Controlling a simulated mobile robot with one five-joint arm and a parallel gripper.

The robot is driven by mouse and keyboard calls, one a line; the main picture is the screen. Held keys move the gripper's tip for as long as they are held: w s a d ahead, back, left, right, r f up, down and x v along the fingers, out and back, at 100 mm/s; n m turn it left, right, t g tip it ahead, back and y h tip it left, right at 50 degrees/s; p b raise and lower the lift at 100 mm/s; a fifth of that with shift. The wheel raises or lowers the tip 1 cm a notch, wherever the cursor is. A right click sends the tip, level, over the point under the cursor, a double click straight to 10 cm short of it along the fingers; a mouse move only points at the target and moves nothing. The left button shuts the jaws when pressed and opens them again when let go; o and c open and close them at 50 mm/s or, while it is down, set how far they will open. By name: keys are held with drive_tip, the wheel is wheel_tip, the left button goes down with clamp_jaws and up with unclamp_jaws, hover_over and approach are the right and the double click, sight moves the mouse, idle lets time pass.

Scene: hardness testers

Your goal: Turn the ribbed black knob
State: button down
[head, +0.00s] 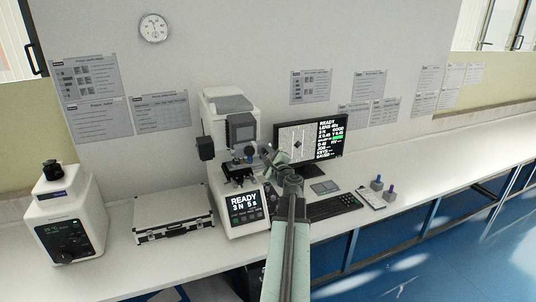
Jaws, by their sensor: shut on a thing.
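The white hardness tester (218,112) stands on the bench left of the middle, with dark parts at its head and stage (241,171). My arm reaches up from the bottom of the view. My gripper (266,154) is at the right side of the tester, level with its stage. It is shut on what looks like the ribbed black knob, which is small and mostly hidden behind the jaws. How far the knob is turned cannot be seen. The tester's lit panel (244,203) reads READY.
A monitor (312,143) stands right of the gripper, with a keyboard (333,207) in front. A silver case (173,215) and a white machine with a black panel (66,215) stand to the left. Small blue-topped blocks (376,184) sit to the right. The far-right bench is clear.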

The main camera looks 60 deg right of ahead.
drive_tip(key=n, duration=0.6)
drive_tip(key=shift+f, duration=0.15)
drive_tip(key=n, duration=0.7)
drive_tip(key=shift+n, duration=0.3)
drive_tip(key=c, duration=1.2)
unclamp_jaws()
drive_tip(key=shift+s, duration=0.1)
drive_tip(key=v, duration=0.7)
drive_tip(key=shift+s+a, duration=0.25)
drive_tip(key=shift+a, duration=0.05)
